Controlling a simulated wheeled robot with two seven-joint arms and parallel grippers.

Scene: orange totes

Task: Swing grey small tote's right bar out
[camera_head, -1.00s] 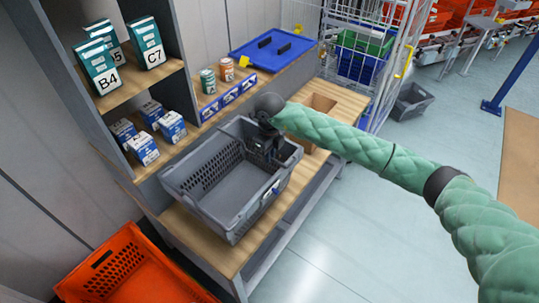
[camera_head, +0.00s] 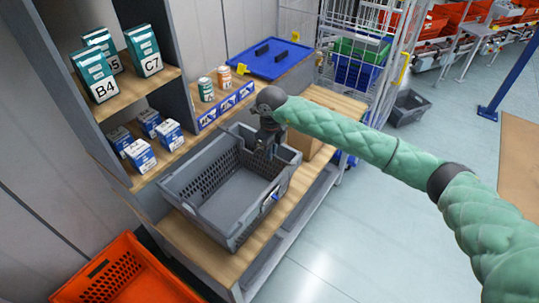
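The grey small tote (camera_head: 226,228) stands empty on the wooden bench, its long side toward the bench's front edge. My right gripper (camera_head: 268,153) points down at the tote's far right end, at the rim there. The gripper's dark fingers are small against the grey wall, so I cannot tell whether they are apart or touching the bar. The right bar itself is not clearly distinguishable behind the gripper. My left gripper is not in view.
A cardboard box (camera_head: 302,143) stands right behind the tote. A shelf with blue-white boxes (camera_head: 139,155) and cans (camera_head: 206,89) is at the left and back. An orange tote (camera_head: 125,278) is at the lower left.

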